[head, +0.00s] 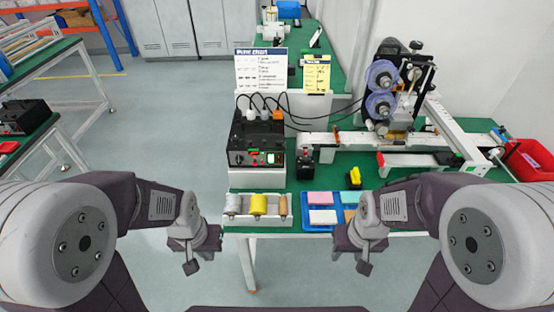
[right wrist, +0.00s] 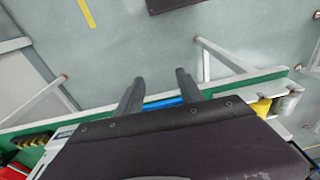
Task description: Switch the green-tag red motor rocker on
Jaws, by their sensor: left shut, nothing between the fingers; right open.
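A black control box (head: 257,128) stands on the green bench in the head view. My left gripper (head: 191,267) is shut and empty, in front of the bench edge and lower left of the box. My right gripper (head: 364,267) is open and empty, in front of the bench to the right. Its two fingers (right wrist: 158,90) show apart in the right wrist view.
A tray of spools (head: 240,220) and a blue tray (head: 305,221) with coloured pads lie along the front edge. A small black device (head: 305,165) stands right of the box. A coder machine (head: 385,95) and a red bin (head: 530,160) are further right.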

